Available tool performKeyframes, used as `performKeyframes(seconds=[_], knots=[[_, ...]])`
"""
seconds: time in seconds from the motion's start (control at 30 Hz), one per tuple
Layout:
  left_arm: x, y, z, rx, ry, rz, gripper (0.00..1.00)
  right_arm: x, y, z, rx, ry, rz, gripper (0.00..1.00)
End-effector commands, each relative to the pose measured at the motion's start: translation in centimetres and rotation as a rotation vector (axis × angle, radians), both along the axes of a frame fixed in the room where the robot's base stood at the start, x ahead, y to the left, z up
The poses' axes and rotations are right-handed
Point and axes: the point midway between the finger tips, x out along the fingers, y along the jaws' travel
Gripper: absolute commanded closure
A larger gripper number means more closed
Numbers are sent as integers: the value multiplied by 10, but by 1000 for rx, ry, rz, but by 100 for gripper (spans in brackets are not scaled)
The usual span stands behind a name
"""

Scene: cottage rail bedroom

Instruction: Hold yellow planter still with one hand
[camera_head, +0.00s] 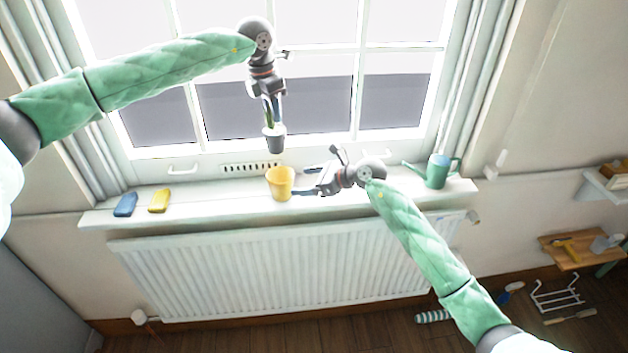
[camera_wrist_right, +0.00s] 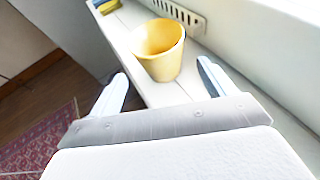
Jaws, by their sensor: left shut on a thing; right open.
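The yellow planter (camera_head: 281,186) stands upright on the white windowsill, and its visible inside looks empty. My right gripper (camera_head: 305,181) is open just right of it. In the right wrist view the planter (camera_wrist_right: 160,60) shows ahead, between the lines of the two open fingers; I cannot tell whether either touches it. My left gripper (camera_head: 271,97) is shut on a small green plant (camera_head: 269,118) in a dark grey pot (camera_head: 275,143). It holds the plant upright in front of the window, above and slightly left of the planter.
A blue sponge-like block (camera_head: 125,205) and a yellow one (camera_head: 159,201) lie on the sill (camera_head: 215,205) at left. A green watering can (camera_head: 437,172) stands at right. A vent (camera_head: 250,168) lies behind the planter, a radiator (camera_head: 270,270) below. The sill between blocks and planter is clear.

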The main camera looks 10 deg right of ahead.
Motion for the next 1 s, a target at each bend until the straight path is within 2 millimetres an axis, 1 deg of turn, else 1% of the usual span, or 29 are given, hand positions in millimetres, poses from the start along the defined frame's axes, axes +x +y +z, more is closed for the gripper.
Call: performKeyframes(seconds=[0.03,0.2,0.4,0.5,0.7,1.0], knots=[[0,0,0,0,0,0,100,4,8,-3,2,0,1,18],[0,0,0,0,0,0,100,15,31,-13,2,0,1,18],[0,0,0,0,0,0,100,28,55,-25,3,1,0,18],[0,0,0,0,0,0,100,33,65,-29,4,1,0,18],[0,0,0,0,0,0,100,38,74,-34,2,0,1,18],[0,0,0,0,0,0,100,38,76,-35,2,0,0,18]])
